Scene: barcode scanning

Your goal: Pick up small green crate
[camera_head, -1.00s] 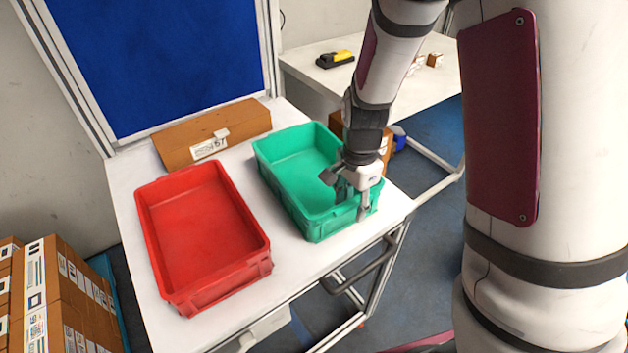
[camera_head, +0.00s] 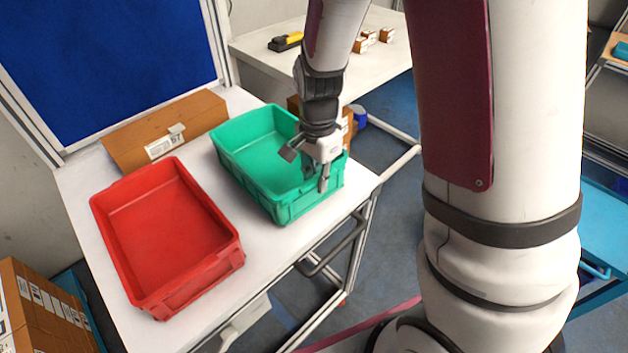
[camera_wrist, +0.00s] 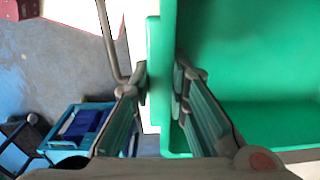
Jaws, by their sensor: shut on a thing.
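The small green crate (camera_head: 258,160) is empty and stands at the right side of the white table (camera_head: 262,262), right of the red crate. My gripper (camera_head: 314,184) is at the crate's right end, over its near right wall. In the wrist view my gripper (camera_wrist: 161,82) has one finger outside and one inside the green crate (camera_wrist: 255,55), shut on its wall. The crate looks level. I cannot tell whether its bottom is clear of the table.
An empty red crate (camera_head: 165,232) is on the left of the table. A cardboard box (camera_head: 165,128) lies behind it against the blue panel (camera_head: 100,55). Another box is partly hidden behind my wrist. A second table (camera_head: 365,75) at the back holds a yellow-black device (camera_head: 285,42) and small boxes.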

